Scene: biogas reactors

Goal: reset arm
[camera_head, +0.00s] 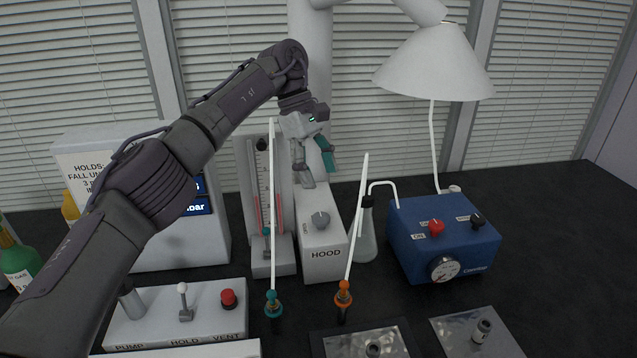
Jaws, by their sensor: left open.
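My left arm comes in from the left and reaches over the bench. My left gripper (317,165) hangs above the white HOOD box (325,262), with its fingers pointing down. It is open, its two fingers apart, and I see nothing between them. One finger shows teal and the other grey. The lower finger looks close to the top of the HOOD box, but I cannot tell whether they touch. My right gripper is not in view.
A flowmeter stand (262,200), a flask (366,240) and a blue gauge box (440,240) stand around the HOOD box. Two thin upright rods, with a teal fitting (273,304) and an orange fitting (343,292), stand in front. A switch panel (150,325) lies front left.

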